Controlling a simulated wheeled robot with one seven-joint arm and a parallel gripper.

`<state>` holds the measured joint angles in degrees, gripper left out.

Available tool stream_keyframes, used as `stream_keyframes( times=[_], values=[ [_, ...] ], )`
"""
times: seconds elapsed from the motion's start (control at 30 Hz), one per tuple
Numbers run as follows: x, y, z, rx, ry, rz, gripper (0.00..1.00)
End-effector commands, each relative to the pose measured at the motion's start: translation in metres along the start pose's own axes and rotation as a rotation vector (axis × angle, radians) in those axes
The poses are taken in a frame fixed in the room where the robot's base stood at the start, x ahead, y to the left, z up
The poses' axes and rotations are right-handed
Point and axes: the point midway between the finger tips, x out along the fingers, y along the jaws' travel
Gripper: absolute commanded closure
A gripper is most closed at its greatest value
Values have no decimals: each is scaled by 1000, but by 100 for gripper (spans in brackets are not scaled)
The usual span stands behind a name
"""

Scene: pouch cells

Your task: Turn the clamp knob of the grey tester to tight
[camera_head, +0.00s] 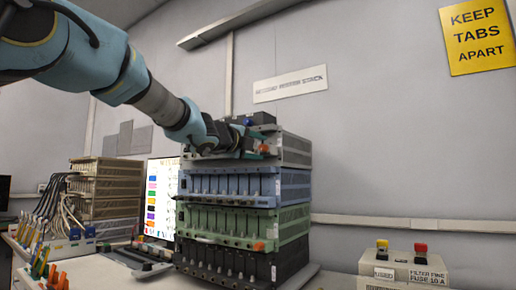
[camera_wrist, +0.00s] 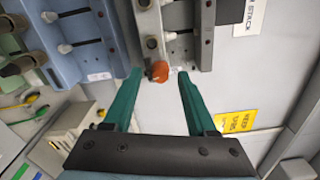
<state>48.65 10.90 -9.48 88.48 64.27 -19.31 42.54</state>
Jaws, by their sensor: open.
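The grey tester (camera_head: 290,146) is the top large unit of the stack in the head view. Its front edge also shows at the top of the wrist view (camera_wrist: 146,22). The orange-red clamp knob (camera_wrist: 158,71) sticks out from it. It also shows as a small orange spot in the head view (camera_head: 263,149). My gripper (camera_wrist: 160,76) is open, with its teal fingers on either side of the knob and a visible gap to each. In the head view my gripper (camera_head: 252,150) is at the tester's front and hides much of it. I cannot read the knob's setting.
Below it are a blue tester (camera_head: 230,201), a green one (camera_head: 215,232) and a black one (camera_head: 215,260). A fuse box (camera_head: 405,268) stands at right, and a lit screen (camera_head: 158,200) at left.

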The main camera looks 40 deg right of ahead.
Motion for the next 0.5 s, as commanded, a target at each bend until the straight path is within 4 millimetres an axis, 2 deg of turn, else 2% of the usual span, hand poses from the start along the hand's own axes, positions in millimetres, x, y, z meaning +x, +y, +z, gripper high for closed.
stream_keyframes(
  times=[0.13,0.23,0.5],
  values=[
    [-4,0,0,0,-1,-1,43],
    [-15,-1,1,2,-2,-2,43],
    [-68,-1,0,1,-2,-1,43]
  ],
)
